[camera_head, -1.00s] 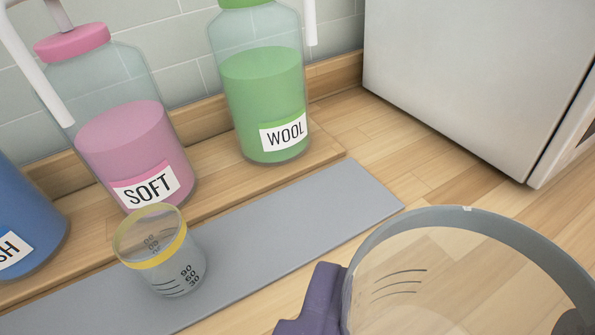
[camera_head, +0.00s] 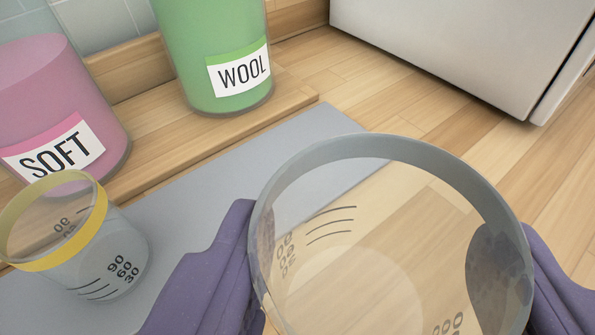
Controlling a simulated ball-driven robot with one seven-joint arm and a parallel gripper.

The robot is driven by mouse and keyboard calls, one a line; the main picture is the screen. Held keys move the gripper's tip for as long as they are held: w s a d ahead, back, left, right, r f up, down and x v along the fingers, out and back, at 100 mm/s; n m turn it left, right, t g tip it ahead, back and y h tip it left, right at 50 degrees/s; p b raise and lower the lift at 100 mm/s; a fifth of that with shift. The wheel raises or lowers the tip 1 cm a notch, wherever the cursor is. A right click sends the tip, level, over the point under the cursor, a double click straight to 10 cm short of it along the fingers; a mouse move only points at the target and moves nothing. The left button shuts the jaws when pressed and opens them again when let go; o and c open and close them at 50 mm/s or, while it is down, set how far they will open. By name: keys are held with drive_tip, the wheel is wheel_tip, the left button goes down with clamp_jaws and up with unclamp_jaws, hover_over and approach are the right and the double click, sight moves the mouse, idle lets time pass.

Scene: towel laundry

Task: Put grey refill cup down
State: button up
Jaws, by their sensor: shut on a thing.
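The grey refill cup (camera_head: 400,150) is a clear cup with a grey rim and dark measuring marks. It fills the lower middle and right of the view, close to the camera. My gripper (camera_head: 385,262) is shut on it, with one purple finger on each side of the cup. The cup looks empty, and the wooden worktop and part of the grey mat (camera_head: 215,185) show through or beside it. Its base is seen only through the clear wall, so I cannot tell its height above the worktop.
A yellow-rimmed measuring cup (camera_head: 118,262) stands on the mat at left. Behind are the pink SOFT bottle (camera_head: 50,90) and the green WOOL bottle (camera_head: 205,45) on a wooden ledge. A white appliance (camera_head: 450,45) stands at upper right. Bare worktop (camera_head: 400,110) lies between.

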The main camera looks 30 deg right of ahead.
drive_tip(key=shift+f, duration=0.6)
drive_tip(key=shift+w+d+f+b, duration=0.15)
drive_tip(key=shift+w+b, duration=0.15)
drive_tip(key=w+d+f+b, duration=0.1)
drive_tip(key=w+d, duration=0.1)
drive_tip(key=w, duration=0.2)
drive_tip(key=w+d+f+b, duration=0.2)
drive_tip(key=w, duration=0.3)
drive_tip(key=w+d+f+b, duration=0.1)
drive_tip(key=w+d+f, duration=0.1)
drive_tip(key=w+d, duration=0.1)
drive_tip(key=shift+w+b, duration=0.35)
drive_tip(key=shift+w, duration=0.55)
drive_tip(key=shift+r, duration=0.15)
drive_tip(key=o, duration=1.1)
